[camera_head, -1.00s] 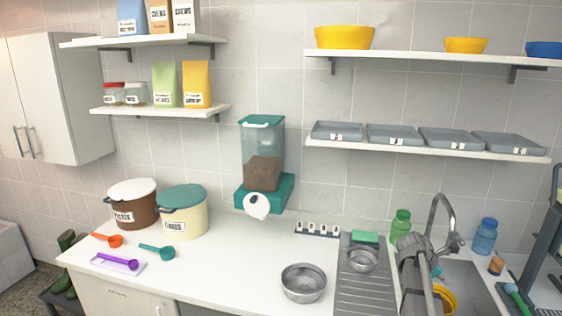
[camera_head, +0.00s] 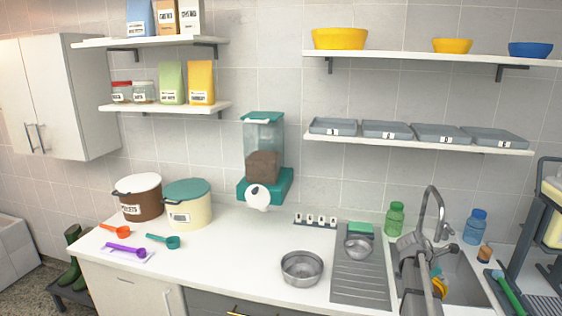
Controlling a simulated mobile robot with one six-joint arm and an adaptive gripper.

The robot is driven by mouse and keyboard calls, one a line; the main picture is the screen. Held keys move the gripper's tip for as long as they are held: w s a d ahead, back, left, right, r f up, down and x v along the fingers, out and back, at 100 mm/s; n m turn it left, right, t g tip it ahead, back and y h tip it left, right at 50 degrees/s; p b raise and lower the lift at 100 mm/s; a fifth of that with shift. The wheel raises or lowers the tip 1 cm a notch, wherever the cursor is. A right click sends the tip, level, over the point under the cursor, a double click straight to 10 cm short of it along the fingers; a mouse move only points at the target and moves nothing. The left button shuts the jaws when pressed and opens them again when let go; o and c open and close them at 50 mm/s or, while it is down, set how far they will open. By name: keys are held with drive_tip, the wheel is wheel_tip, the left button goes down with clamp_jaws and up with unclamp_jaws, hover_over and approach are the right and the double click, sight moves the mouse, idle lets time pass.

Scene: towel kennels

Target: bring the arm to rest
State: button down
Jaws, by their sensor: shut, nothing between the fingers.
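My grey arm (camera_head: 412,262) rises from the bottom edge at the right, in front of the sink. Its upper joint shows below the faucet, and its links run down out of the picture. I cannot make out the fingers of my gripper in this view. No held object shows on the visible part of the arm. The arm hides part of the sink and of the counter's front edge.
The sink (camera_head: 463,285) holds a yellow item partly behind my arm. The faucet (camera_head: 441,215), a green bottle (camera_head: 395,219) and a blue bottle (camera_head: 475,227) stand close by. A metal bowl (camera_head: 302,268) sits left of the drainboard (camera_head: 358,285). The counter's middle (camera_head: 235,245) is clear.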

drive_tip(key=shift+s+a+f+m, duration=0.1)
drive_tip(key=shift+a+f+m, duration=0.2)
drive_tip(key=shift+a, duration=0.4)
drive_tip(key=shift+s+a+f+m+y, duration=0.1)
drive_tip(key=shift+s+a+m+y, duration=0.2)
drive_tip(key=shift+a, duration=0.45)
drive_tip(key=s+a+f+m+y, duration=0.2)
drive_tip(key=s+a+m, duration=0.3)
drive_tip(key=a, duration=0.5)
drive_tip(key=s+a+f+m+y+b, duration=0.1)
drive_tip(key=s+a+m, duration=0.4)
drive_tip(key=a, duration=0.6)
drive_tip(key=s+a+f+m+t+y, duration=0.1)
drive_tip(key=s+a+f+m+y, duration=0.2)
drive_tip(key=a, duration=0.8)
drive_tip(key=s+m+y, duration=0.2)
drive_tip(key=shift+m, duration=0.3)
